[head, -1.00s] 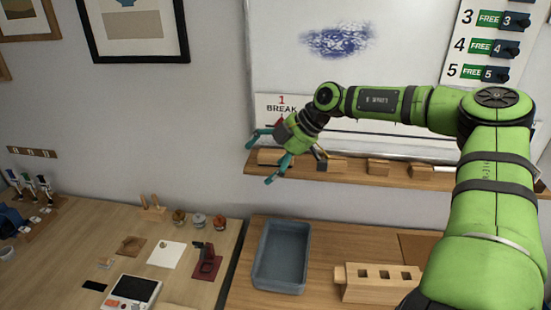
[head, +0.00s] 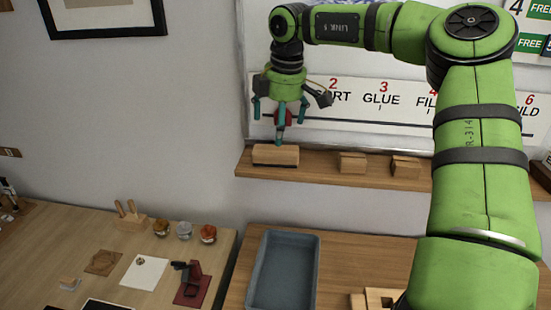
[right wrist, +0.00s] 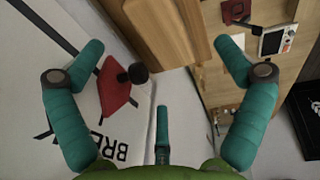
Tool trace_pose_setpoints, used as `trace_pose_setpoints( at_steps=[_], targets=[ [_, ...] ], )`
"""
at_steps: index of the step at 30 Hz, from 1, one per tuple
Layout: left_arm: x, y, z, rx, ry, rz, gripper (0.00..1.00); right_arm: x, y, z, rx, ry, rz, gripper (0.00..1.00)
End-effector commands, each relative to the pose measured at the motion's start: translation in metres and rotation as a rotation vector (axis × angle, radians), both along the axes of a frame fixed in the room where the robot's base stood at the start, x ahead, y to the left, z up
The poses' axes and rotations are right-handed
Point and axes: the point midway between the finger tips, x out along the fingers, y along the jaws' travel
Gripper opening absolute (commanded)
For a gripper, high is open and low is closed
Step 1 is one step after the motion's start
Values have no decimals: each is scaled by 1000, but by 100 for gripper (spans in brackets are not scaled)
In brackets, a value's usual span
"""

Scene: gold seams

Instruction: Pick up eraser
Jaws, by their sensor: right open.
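The long wooden block (head: 275,155), which looks like the eraser, lies at the left end of the wooden ledge under the whiteboard. My right gripper (head: 281,118) points down just above it, fingers spread, with nothing between them. One fingertip reaches close to the block's top edge in the head view; I cannot tell whether it touches. In the right wrist view the open fingers (right wrist: 163,75) frame a wooden surface (right wrist: 165,30) at the top, probably the block. My left gripper is not in view.
A red pointer with a black knob (right wrist: 118,88) is on the label strip close to my fingers. Two shorter wooden blocks, one here (head: 352,162), sit further right on the ledge (head: 320,175). A blue-grey tray (head: 262,275) stands on the table below.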

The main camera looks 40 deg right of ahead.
Motion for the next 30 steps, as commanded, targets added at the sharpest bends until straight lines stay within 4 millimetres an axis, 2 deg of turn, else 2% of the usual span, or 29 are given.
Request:
trace_pose_setpoints(
  at_steps=[1,5,12,17,21,22,26,27,30],
  targets=[
    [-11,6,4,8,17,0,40,0,-1,-3,1,4,-1,100],
    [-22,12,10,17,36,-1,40,2,-1,-17,4,6,-1,100],
    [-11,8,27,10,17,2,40,8,-2,-52,2,5,-1,100],
    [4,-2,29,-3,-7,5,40,10,-2,-60,1,1,-1,100],
    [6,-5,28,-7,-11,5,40,10,-2,-61,1,-1,-1,100],
    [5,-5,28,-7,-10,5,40,10,-2,-61,1,-1,-1,96],
    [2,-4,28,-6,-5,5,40,10,-2,-61,2,0,-2,44],
    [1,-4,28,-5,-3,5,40,10,-2,-61,1,1,-1,38],
    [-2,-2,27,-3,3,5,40,10,-3,-61,1,1,-1,38]
  ],
)
